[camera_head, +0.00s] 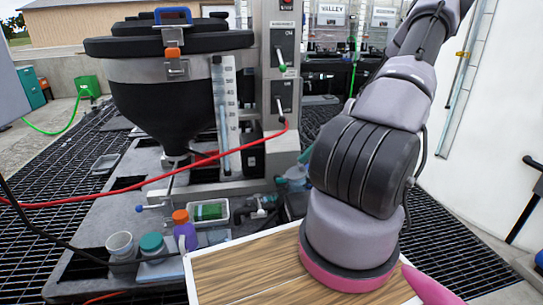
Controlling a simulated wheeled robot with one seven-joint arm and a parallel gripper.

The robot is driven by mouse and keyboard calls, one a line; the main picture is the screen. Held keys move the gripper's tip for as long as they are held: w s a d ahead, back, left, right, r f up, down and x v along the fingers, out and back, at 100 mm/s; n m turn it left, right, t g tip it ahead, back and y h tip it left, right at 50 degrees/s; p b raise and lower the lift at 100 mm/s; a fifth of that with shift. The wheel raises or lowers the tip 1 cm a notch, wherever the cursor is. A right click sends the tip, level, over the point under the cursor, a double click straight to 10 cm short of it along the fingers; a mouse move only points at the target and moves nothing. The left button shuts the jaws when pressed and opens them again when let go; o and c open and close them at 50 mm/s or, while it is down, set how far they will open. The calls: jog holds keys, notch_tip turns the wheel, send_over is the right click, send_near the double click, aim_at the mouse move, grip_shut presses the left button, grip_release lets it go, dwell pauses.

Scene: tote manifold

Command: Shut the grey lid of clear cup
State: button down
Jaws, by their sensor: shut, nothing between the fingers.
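A pale, see-through cup (120,246) stands at the lower left on the grey skid, beside a jar with a teal lid. A greyish oval shows at its top; I cannot tell whether this is the grey lid or the open rim. No other grey lid can be made out for sure. My arm (365,165) fills the right side, well to the right of the cup. My gripper's fingers do not show, so their place relative to the cup cannot be seen.
The teal-lidded jar (153,248) and a purple bottle with an orange cap (184,230) stand close right of the cup. A red hose (150,181) and a black cable cross nearby. A black hopper (165,95) rises behind. A wooden board (235,270) lies below my arm.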

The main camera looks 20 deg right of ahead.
jog(key=shift+s+d+f+y, duration=0.2)
jog(key=shift+d+f+y, duration=0.8)
jog(key=shift+f, duration=0.25)
jog(key=shift+f, duration=0.1)
jog(key=shift+a+f, duration=0.1)
jog(key=shift+a, duration=0.05)
